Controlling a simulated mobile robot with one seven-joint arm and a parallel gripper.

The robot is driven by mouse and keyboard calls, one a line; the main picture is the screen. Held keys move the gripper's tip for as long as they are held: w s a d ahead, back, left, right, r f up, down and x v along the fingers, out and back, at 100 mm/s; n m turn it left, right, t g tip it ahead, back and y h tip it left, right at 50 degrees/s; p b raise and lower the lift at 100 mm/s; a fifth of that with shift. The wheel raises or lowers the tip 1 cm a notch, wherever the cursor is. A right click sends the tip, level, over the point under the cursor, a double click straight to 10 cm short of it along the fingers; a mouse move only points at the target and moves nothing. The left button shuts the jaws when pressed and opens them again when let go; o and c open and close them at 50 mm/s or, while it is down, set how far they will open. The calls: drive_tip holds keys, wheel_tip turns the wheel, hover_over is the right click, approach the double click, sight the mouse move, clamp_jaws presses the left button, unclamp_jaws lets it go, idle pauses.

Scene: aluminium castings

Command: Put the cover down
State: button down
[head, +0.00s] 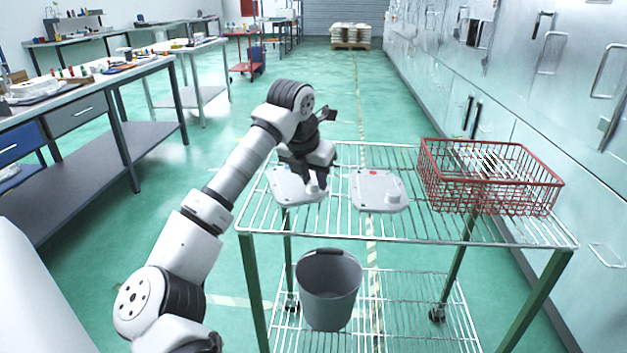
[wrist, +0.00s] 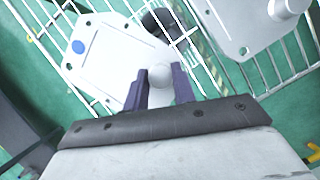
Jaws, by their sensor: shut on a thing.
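My gripper (head: 316,186) is shut on the round knob of a pale grey cover (head: 290,186), at the left end of the wire-topped cart. In the wrist view my gripper (wrist: 160,82) has a dark finger on either side of the knob. That cover (wrist: 108,62) shows a blue dot and small corner holes there. The cover lies flat, at or just above the wires; I cannot tell if it touches them. A second pale cover (head: 379,191) with a red dot lies to its right on the wire shelf, and it also shows in the wrist view (wrist: 240,22).
The cart's wire shelf (head: 400,228) has bare wires in front of the covers. A red wire basket (head: 488,185) stands on its right end. A grey bucket (head: 328,290) stands on the lower shelf. Metal cabinets (head: 530,75) line the right; a workbench (head: 85,95) stands left.

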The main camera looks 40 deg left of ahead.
drive_tip(key=shift+f, duration=0.3)
drive_tip(key=c, duration=1.1)
unclamp_jaws()
drive_tip(key=shift+f, duration=0.1)
drive_tip(key=shift+c, duration=0.2)
